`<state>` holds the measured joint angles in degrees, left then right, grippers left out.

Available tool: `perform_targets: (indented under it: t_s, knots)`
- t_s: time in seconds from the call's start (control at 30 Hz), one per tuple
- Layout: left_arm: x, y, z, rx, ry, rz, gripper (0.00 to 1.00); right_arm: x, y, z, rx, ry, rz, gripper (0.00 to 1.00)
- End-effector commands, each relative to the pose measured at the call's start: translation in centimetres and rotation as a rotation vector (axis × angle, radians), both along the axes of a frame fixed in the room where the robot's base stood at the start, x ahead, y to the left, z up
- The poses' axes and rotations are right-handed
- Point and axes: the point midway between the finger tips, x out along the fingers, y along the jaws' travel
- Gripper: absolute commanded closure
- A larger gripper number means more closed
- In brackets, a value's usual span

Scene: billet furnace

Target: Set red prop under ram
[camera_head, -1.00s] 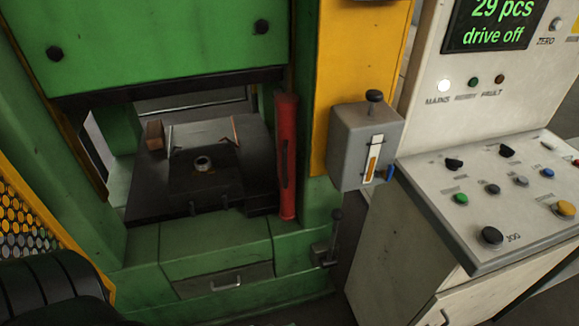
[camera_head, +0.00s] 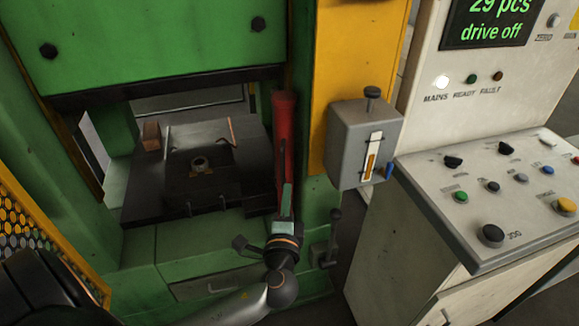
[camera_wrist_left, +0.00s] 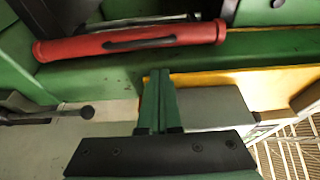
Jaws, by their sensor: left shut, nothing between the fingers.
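The red prop (camera_head: 284,118) stands upright beside the right edge of the press opening. It is a red cylinder with a dark handle. In the left wrist view the prop (camera_wrist_left: 190,36) lies across the picture, whole. The green ram (camera_head: 160,45) with a dark lower edge hangs above the opening. My left gripper (camera_head: 287,187) is in front of the prop's lower part and hides some of it. Its green fingers (camera_wrist_left: 158,74) are together and empty, with a gap in the picture between their tips and the prop. My right gripper is not in view.
Under the ram is a dark bed (camera_head: 150,205) with a round fitting (camera_head: 199,164) and a brown block (camera_head: 151,136). A grey box (camera_head: 352,145) and a lever (camera_head: 334,225) are to the prop's right. A control console (camera_head: 470,255) stands farther right.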

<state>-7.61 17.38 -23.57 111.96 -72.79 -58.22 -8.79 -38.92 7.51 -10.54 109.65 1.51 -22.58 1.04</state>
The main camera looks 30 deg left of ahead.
Motion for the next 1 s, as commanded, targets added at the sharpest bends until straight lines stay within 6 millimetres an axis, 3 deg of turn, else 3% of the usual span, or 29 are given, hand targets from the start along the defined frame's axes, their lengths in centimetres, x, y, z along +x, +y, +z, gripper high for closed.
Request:
perform_targets:
  t_s: [0.27,0.7,1.0]
  knots:
    - [0.4,0.2,0.0,-0.001,0.0,-0.001,1.0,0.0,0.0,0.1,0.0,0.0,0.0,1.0]
    - [6.7,3.9,0.1,-0.001,0.002,0.0,1.0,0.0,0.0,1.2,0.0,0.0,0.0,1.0]
    - [8.6,5.0,-0.1,-0.004,0.003,-0.002,1.0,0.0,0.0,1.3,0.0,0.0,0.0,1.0]
